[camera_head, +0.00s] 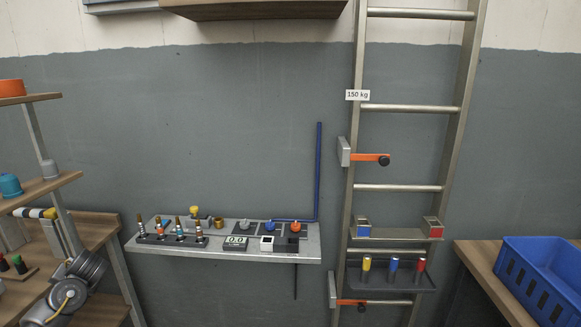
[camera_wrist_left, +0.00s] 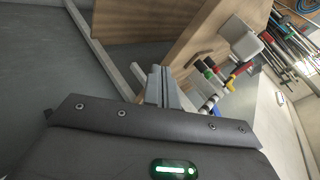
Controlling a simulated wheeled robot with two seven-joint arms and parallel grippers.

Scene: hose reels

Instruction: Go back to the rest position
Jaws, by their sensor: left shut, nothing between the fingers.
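My left gripper (camera_wrist_left: 163,88) shows in the left wrist view, its two grey fingers together with nothing between them. It points toward a wooden board (camera_wrist_left: 205,40) and a shelf area with small coloured-handled items (camera_wrist_left: 210,75); I cannot tell how far off these are. Neither gripper shows in the head view, and my right gripper is in no frame.
In the head view a narrow grey shelf (camera_head: 310,250) carries several small fittings. A metal ladder (camera_head: 460,100) with orange brackets stands right of it. A blue crate (camera_head: 540,275) sits on a wooden bench at right. Wooden shelves (camera_head: 45,188) stand at left.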

